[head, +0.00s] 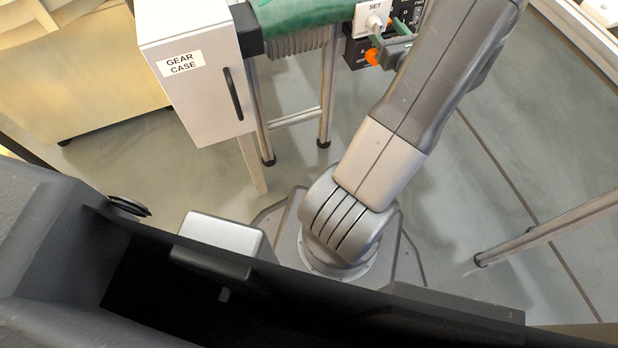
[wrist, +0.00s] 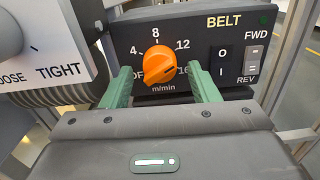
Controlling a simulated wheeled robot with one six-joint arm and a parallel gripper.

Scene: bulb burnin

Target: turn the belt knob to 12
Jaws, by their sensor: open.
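The orange belt knob (wrist: 158,64) is on the black BELT panel (wrist: 205,24) in the wrist view, inside a scale marked OFF, 4, 8, 12 and 16 m/min. My gripper (wrist: 161,76) is open, with one green finger on each side of the knob. A gap shows between each finger and the knob; I cannot tell how deep the fingers reach. In the head view the knob (head: 373,57) shows beside the green fingers, and my arm hides part of the panel.
A white tension panel (wrist: 40,60) with a grey knob, marked TIGHT, is close on the left. A rocker switch (wrist: 223,62) and a FWD/REV switch (wrist: 252,62) sit right of the knob. The head view shows the green belt (head: 300,12) and gear case (head: 195,85).

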